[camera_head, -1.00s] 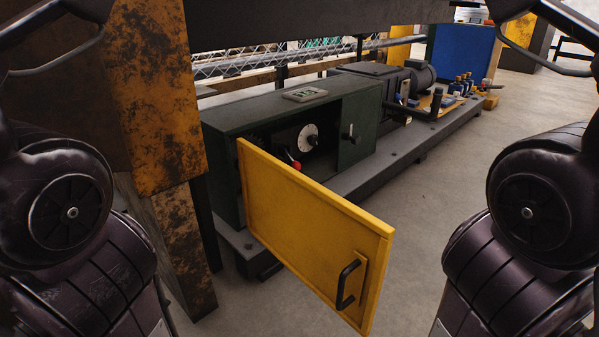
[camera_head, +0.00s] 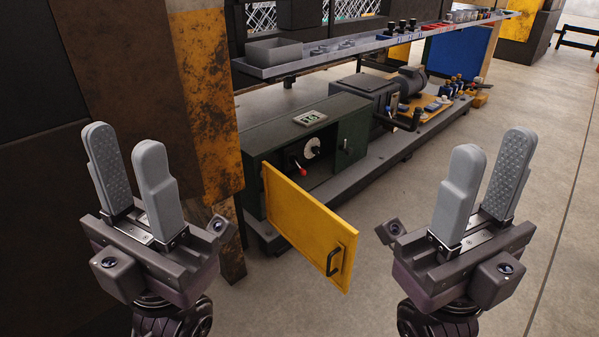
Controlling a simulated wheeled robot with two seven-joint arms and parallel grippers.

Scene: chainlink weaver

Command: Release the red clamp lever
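The red clamp lever, a small red-tipped handle (camera_head: 301,171), shows inside the dark green cabinet (camera_head: 262,152). It sits left of and below a round white dial (camera_head: 312,147). The cabinet's yellow door (camera_head: 300,225) stands swung open towards me, with a black handle (camera_head: 334,261) near its free edge. My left gripper (camera_head: 128,172) is raised at the left, fingers up, open and empty. My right gripper (camera_head: 487,188) is raised at the right, fingers up, open and empty. Both are well apart from the lever and door.
A yellow, rusty post (camera_head: 207,110) stands left of the cabinet. A grey shelf (camera_head: 360,46) with a bin (camera_head: 274,51) and small parts runs above. A motor (camera_head: 409,80) lies behind right. The concrete floor (camera_head: 480,120) at right is clear.

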